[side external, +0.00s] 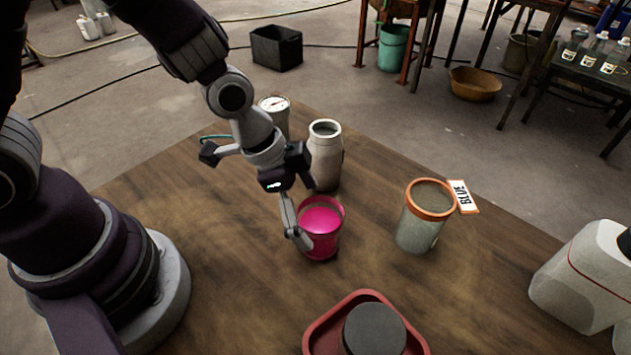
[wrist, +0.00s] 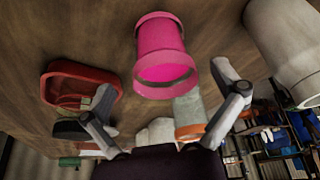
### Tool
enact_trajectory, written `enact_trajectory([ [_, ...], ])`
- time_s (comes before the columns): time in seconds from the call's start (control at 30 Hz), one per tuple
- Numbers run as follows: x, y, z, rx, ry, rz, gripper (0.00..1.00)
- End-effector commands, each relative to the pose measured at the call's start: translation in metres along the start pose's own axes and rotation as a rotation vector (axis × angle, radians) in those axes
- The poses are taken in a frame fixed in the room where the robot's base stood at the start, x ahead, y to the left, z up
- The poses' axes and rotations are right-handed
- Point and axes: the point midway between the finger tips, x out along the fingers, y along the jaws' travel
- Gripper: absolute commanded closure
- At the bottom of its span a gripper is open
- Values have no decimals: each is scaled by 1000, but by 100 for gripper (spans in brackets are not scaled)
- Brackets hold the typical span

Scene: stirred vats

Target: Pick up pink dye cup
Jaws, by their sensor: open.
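The pink dye cup (side external: 325,219) stands upright on the wooden table, with pink liquid showing inside its rim. In the wrist view the pink cup (wrist: 161,48) lies ahead of my gripper, centred a little above the line between the fingertips. My gripper (side external: 294,226) is at the cup's left side in the side view, pointing down, with one finger overlapping the cup's edge. Whether a finger touches the cup I cannot tell.
A red tray (side external: 322,330) holding a dark round object (side external: 374,330) is in front.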

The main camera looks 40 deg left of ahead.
Motion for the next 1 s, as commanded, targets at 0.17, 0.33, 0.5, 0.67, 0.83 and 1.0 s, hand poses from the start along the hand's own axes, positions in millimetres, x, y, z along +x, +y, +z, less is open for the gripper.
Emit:
enact_trajectory([
  [0.17, 27, -1, -3, 1, -4, 3, 6],
  [0.33, 49, -2, -4, -1, -2, 1, 6],
  [0.5, 52, -2, -5, -1, 0, -1, 6],
  [0.67, 52, -2, -5, -2, 0, -1, 13],
  [0.83, 52, -2, -5, -2, 0, -1, 36],
  [1.0, 52, -2, -5, -2, 0, 0, 58],
])
